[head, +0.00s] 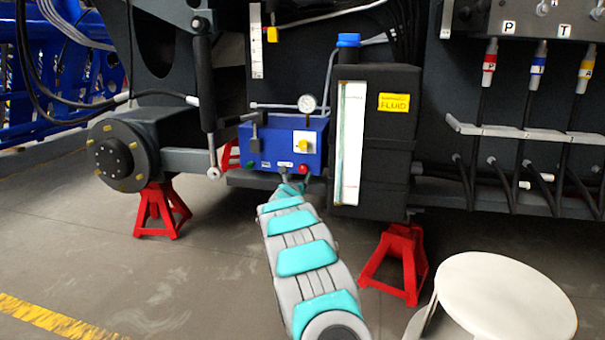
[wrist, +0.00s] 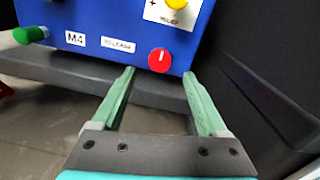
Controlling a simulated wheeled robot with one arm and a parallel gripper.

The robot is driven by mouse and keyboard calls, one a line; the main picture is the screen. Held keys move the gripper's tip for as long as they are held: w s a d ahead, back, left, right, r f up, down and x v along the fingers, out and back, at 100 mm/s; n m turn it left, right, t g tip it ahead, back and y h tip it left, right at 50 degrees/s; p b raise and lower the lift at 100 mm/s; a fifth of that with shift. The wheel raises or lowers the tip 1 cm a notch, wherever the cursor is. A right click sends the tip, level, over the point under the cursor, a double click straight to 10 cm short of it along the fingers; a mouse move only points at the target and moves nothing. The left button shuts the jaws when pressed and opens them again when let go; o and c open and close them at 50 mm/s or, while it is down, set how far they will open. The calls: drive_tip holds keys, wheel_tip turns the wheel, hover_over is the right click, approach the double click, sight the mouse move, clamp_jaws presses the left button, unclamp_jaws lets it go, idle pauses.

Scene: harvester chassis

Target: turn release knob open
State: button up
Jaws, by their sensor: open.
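The red release knob (wrist: 159,60) sits on the lower right of the blue box (wrist: 105,22), right of the "RELEASE" label. A small white mark shows at its upper part. In the head view the knob (head: 304,169) is just above the end of my arm. My gripper (wrist: 159,73) is open and empty. Its two green fingers point at the box, one on each side of the knob in the picture. I cannot tell whether the fingertips reach past the knob face. In the head view my gripper (head: 291,184) is small and partly hidden by my arm.
A yellow relief knob (wrist: 177,3) is above the red one, and a green knob (wrist: 30,35) is at the left. A black fluid tank (head: 385,150) stands close on the right. A pressure gauge (head: 307,103) tops the box. Red stands (head: 160,208) hold the chassis.

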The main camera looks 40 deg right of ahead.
sight(302, 169)
drive_tip(key=shift+x, duration=1.85)
drive_tip(key=shift+w+d+f, duration=0.1)
drive_tip(key=shift+w+d, duration=0.1)
drive_tip(key=shift+w, duration=0.1)
drive_tip(key=shift+w+d+r+p, duration=0.2)
drive_tip(key=shift+w+d+p, duration=0.25)
drive_tip(key=shift+d, duration=0.05)
drive_tip(key=shift+p+x, duration=0.4)
drive_tip(key=shift+x, duration=0.5)
drive_tip(key=shift+c, duration=0.3)
drive_tip(key=shift+f, duration=0.1)
clamp_jaws()
